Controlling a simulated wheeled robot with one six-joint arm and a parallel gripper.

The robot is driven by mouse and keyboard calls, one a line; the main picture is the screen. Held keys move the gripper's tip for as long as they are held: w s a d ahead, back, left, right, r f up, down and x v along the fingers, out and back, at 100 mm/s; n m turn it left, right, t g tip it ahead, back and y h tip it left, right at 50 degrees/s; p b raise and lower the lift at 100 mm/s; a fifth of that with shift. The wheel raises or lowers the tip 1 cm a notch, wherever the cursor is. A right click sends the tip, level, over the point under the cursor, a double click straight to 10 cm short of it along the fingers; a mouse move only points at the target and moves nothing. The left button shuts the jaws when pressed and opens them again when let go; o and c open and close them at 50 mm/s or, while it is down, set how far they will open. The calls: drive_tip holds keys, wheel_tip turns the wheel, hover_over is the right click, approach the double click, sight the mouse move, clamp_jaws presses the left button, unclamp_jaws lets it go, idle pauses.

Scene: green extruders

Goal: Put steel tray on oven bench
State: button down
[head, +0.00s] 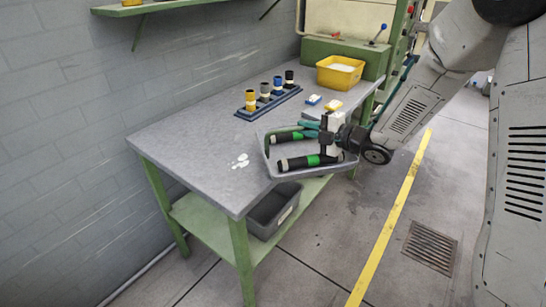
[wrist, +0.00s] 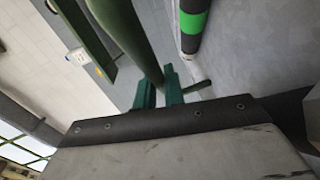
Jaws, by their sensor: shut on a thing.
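The steel tray (head: 262,150) is a shallow grey tray in the head view, at the bench's front right edge and partly overhanging it. Whether it touches the bench top cannot be told. Two black cylinders with green bands (head: 299,162) lie in it; one (wrist: 193,25) also shows in the wrist view. My gripper (head: 310,127) is at the tray's right side. In the wrist view its green fingers (wrist: 160,90) are close together, shut on the tray; the exact contact is hard to see. The bench (head: 190,142) has a grey top and green legs.
A blue rack (head: 270,105) with several coloured cylinders stands at the back of the bench. A yellow bin (head: 340,72) and small blue and yellow items (head: 314,99) are farther right. A grey bin (head: 272,212) is on the lower shelf. The bench's left half is mostly clear.

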hover_over(273, 163)
drive_tip(key=shift+d+f, duration=0.2)
drive_tip(key=shift+f, duration=0.2)
drive_tip(key=shift+a+f, duration=0.2)
drive_tip(key=shift+f, duration=1.55)
drive_tip(key=shift+f, duration=0.1)
drive_tip(key=c, duration=1.5)
unclamp_jaws()
drive_tip(key=shift+f, duration=0.1)
